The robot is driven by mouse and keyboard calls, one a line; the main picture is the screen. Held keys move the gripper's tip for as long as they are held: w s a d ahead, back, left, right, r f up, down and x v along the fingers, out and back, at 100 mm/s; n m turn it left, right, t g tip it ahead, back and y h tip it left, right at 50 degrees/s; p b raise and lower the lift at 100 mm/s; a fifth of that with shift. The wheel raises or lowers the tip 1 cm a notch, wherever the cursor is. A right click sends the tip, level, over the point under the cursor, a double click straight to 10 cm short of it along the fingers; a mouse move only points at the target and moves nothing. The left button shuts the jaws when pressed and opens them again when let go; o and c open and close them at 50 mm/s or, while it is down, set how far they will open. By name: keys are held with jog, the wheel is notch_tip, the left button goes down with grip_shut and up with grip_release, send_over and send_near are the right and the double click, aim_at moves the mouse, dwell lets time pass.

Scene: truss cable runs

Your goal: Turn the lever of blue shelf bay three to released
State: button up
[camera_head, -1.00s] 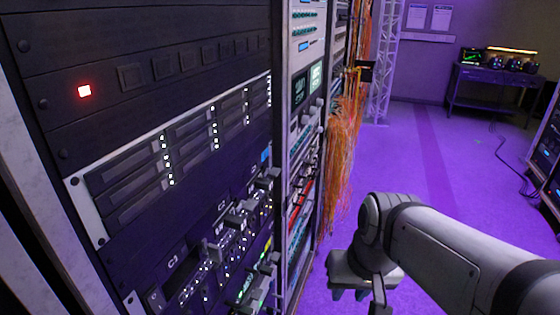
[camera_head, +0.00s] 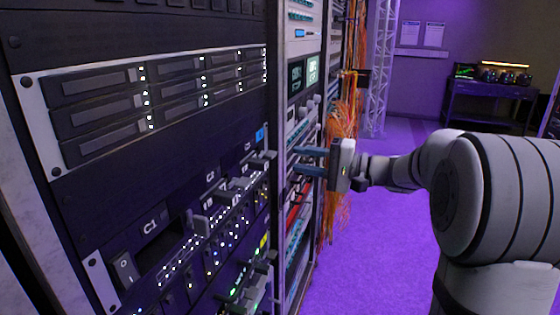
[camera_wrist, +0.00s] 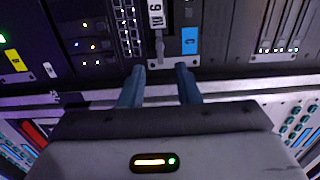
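The blue-tagged shelf runs along the rack, with bays labelled C1, C2 and a farther one too small to read. Its blue tag (camera_head: 261,134) is at the far end and also shows in the wrist view (camera_wrist: 190,40). The farthest bay's grey lever (camera_head: 262,160) sticks out below the tag; a lever (camera_wrist: 159,46) beside the blue tag appears in the wrist view. My gripper (camera_head: 297,160) points at the rack, right of this lever in the head view. Its two blue fingers (camera_wrist: 160,67) are apart and empty, with the lever ahead between them. No contact is visible.
Similar levers stick out at C1 (camera_head: 200,223) and C2 (camera_head: 234,190). A lower shelf with a yellow tag (camera_head: 264,240) has its own levers. Orange cables (camera_head: 342,120) hang beyond my gripper. The purple floor (camera_head: 385,240) at right is open.

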aim_at(275, 156)
jog(key=x, duration=0.6)
jog(key=shift+a, duration=0.35)
